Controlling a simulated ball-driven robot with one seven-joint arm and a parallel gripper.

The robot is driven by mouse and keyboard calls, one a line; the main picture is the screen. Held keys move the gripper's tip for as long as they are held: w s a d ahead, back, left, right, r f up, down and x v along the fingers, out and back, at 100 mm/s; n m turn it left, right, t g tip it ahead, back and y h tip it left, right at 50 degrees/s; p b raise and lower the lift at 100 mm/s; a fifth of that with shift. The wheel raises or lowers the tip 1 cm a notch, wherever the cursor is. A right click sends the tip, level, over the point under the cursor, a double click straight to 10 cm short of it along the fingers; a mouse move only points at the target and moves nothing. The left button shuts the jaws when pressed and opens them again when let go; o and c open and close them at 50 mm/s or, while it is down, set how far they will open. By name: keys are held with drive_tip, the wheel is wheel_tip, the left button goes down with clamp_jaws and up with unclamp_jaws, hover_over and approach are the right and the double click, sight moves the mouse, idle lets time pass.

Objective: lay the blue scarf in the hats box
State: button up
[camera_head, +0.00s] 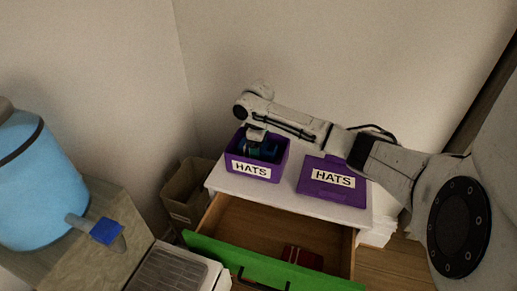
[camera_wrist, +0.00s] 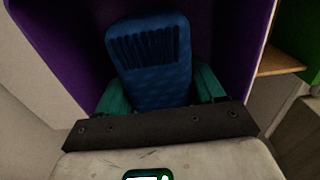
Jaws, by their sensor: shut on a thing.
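The hats box (camera_head: 257,167) is an open purple box with a white HATS label. It stands on the left of the white top of a drawer cabinet. My gripper (camera_head: 257,147) reaches down into the box opening. In the wrist view my gripper (camera_wrist: 160,100) has its green fingers shut on the blue scarf (camera_wrist: 152,62), a folded blue bundle with a ribbed end. The purple box wall (camera_wrist: 72,45) surrounds the scarf there. I cannot tell whether the scarf touches the box floor.
A purple lid (camera_head: 322,195) labelled HATS lies right of the box. The green-fronted drawer (camera_head: 225,255) below is open with a dark red item (camera_head: 302,257) inside. A brown bin (camera_head: 185,190) stands left. A blue container (camera_head: 35,180) is at far left.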

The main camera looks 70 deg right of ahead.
drive_tip(key=shift+f, duration=0.3)
drive_tip(key=o, duration=1.1)
drive_tip(key=shift+c, duration=0.2)
wheel_tip(320, 180, up, 13)
drive_tip(key=b, duration=0.1)
drive_tip(key=shift+r, duration=0.1)
